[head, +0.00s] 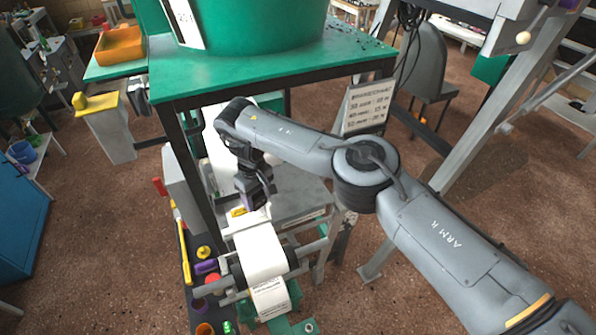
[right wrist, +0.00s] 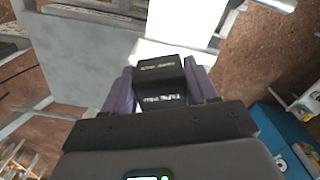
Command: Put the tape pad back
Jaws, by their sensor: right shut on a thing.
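My right gripper (head: 257,200) points down above the paper roller stand, just behind the white paper roll (head: 258,252). In the right wrist view its purple fingers (right wrist: 162,88) are shut on a black block with white lettering, which I take to be the tape pad (right wrist: 160,72). White paper or a white surface lies beyond the pad in that view. In the head view the pad is hidden or too small to tell from the gripper. My left gripper is not in view.
A dark tool tray (head: 200,285) left of the roll holds several coloured items, including a yellow-handled tool (head: 183,250). A green table (head: 270,65) with a large green tub (head: 255,30) stands behind my arm. A lettered sign (head: 366,105) hangs at its right.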

